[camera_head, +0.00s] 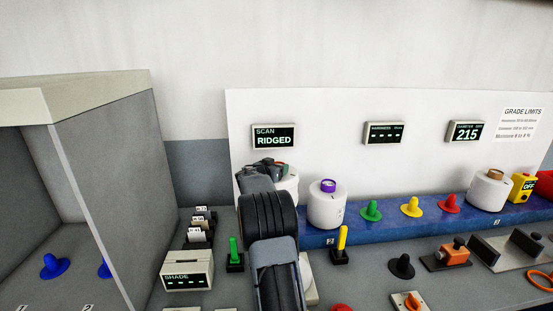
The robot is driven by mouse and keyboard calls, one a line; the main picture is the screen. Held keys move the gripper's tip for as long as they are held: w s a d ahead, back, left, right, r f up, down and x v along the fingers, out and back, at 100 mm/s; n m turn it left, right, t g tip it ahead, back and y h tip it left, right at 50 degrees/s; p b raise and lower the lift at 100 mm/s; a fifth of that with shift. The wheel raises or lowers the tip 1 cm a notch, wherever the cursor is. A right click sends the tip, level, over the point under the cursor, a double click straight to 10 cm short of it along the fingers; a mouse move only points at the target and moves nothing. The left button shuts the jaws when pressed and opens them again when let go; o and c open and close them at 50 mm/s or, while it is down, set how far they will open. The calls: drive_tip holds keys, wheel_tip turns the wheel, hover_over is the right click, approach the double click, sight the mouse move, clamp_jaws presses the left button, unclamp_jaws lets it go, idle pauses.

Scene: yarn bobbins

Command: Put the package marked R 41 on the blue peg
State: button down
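One blue peg (54,266) stands in the grey booth at the left, by a floor label that reads 1. A second blue peg (104,268), by label 2, is partly hidden behind the booth's side wall. White yarn packages stand on the blue ledge: one with a purple core (327,205), one with a tan core (489,191), and one (290,184) mostly hidden behind my arm. I cannot read R 41 on any of them. My gripper (265,168) is at this last package, partly hidden by my wrist; its fingers and any grip are unclear.
The blue ledge (400,232) also bears green, yellow and red pegs. A display reads RIDGED (273,138); another reads 215 (467,132). A shade box (187,270) and green post (234,252) stand left of my arm. The booth's side wall (105,200) rises between bench and blue pegs.

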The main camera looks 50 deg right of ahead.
drive_tip(key=shift+a+f, duration=0.1)
drive_tip(key=shift+f, duration=0.15)
drive_tip(key=shift+f+b, duration=0.2)
drive_tip(key=shift+b, duration=1.15)
wheel_tip(320, 180, down, 7)
drive_tip(key=b, duration=1)
drive_tip(key=shift+r, duration=0.15)
drive_tip(key=shift+f+b, duration=0.5)
drive_tip(key=shift+b, duration=0.65)
idle(0.4)
drive_tip(key=shift+c, duration=1.9)
unclamp_jaws()
drive_tip(key=shift+s, duration=0.1)
drive_tip(key=shift+o, duration=1.4)
drive_tip(key=b+v, duration=0.4)
drive_tip(key=v, duration=1)
